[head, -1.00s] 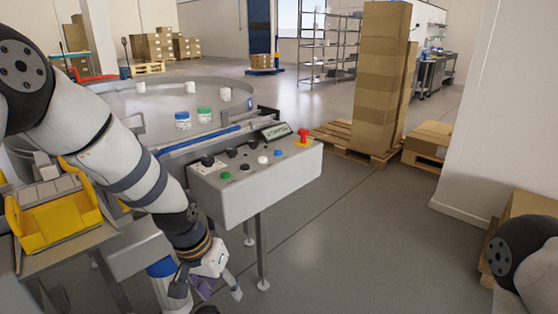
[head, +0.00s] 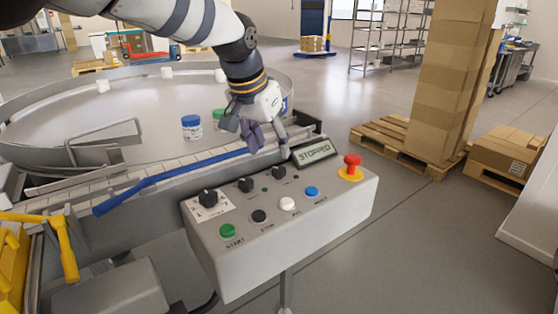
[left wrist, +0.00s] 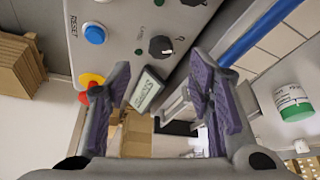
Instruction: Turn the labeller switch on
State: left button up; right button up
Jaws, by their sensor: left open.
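The control box (head: 300,225) carries a row of three black knobs: a left one (head: 208,197), a middle one (head: 246,184) and a right one (head: 279,172) nearest the display. In the left wrist view, the knob by the display (left wrist: 161,47) has small lettering beside it that seems to read "LABEL". My left gripper (head: 266,140) is open and empty, above and behind that right knob, apart from it. In the left wrist view its purple-padded fingers (left wrist: 160,82) are spread, with the display between them. My right gripper is out of view.
The display (head: 313,152) reads "STOPPED". A red emergency button (head: 352,163) stands at the box's right end. Green (head: 228,231), black, white and blue buttons line the front. A blue rail (head: 170,180) and a round table (head: 90,120) with jars lie behind.

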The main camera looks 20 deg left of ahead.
aim_at(278, 169)
pick_arm(q)
jog(key=x, duration=0.7)
jog(key=shift+w, duration=0.15)
grip_shut()
